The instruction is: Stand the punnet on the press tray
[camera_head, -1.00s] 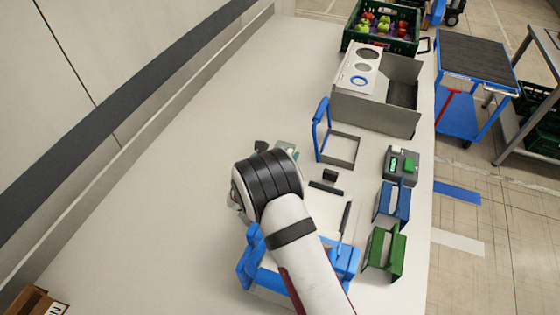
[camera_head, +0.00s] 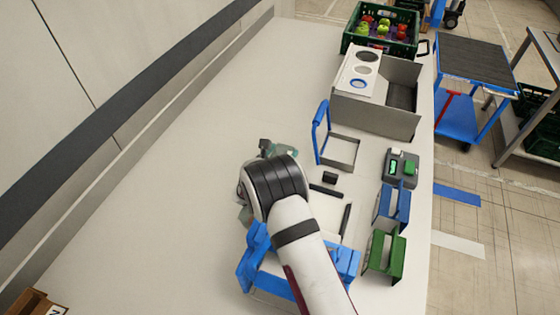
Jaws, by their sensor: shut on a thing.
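My gripper (camera_head: 266,150) is mostly hidden behind my own wrist, left of the middle of the bench. A dark piece of it shows past the wrist's far side. A pale teal, see-through thing (camera_head: 285,150), which looks like the punnet, shows in part beside it, and the gripper is shut on it. I cannot tell its full shape or whether it touches the bench. A square metal frame (camera_head: 340,165) with a raised blue handle stands to the right, apart from the gripper; it may be the press tray, but I cannot tell.
Right of my arm are a grey box with green parts (camera_head: 401,167), a blue holder (camera_head: 393,207) and a green holder (camera_head: 385,256). A blue fixture (camera_head: 256,252) lies partly under my arm. A metal housing (camera_head: 372,112) and fruit crate (camera_head: 350,43) stand behind.

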